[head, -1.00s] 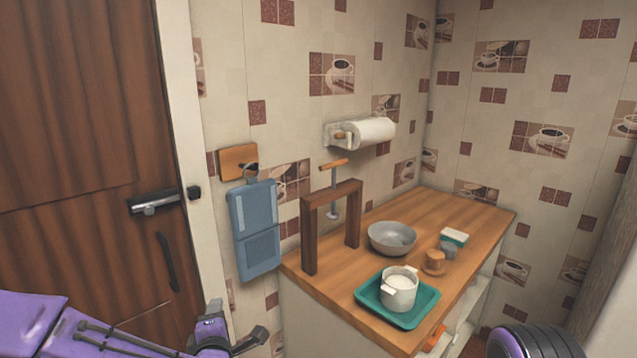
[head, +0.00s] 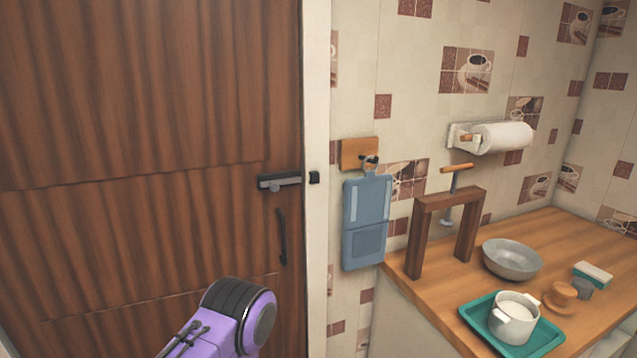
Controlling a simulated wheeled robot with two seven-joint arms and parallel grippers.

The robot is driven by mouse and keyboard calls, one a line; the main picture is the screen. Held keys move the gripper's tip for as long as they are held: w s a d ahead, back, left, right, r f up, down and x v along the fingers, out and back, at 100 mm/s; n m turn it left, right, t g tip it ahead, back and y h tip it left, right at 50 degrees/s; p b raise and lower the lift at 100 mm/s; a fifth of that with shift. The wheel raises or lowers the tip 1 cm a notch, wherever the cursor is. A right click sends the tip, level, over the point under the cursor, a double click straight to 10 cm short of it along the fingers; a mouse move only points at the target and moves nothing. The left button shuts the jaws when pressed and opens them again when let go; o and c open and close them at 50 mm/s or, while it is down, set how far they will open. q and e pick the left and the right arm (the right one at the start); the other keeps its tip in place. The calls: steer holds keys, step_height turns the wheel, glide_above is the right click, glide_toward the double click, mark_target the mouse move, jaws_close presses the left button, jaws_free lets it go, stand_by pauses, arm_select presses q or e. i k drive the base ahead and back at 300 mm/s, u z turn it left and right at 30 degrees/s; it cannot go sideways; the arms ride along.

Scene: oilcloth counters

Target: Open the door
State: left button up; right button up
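A brown wooden door (head: 150,120) fills the left of the head view and looks closed against its pale frame (head: 316,90). A dark latch with a metal bar (head: 280,182) sits near its right edge, level with a small black catch (head: 314,177) on the frame. A black vertical pull handle (head: 283,238) is below the latch. My purple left arm shows at the bottom, in front of the lower door; its gripper is not visible. My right gripper is out of view.
A wooden counter (head: 585,235) stands at the right with a wooden press stand (head: 418,240), a grey bowl (head: 511,258) and a teal tray (head: 475,318) holding a white pot (head: 514,318). A blue board (head: 364,238) hangs on the wall between door and counter.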

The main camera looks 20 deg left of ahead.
mark_target(138, 138)
steer(key=u, duration=1.35)
steer(key=i, duration=0.35)
steer(key=z, duration=1)
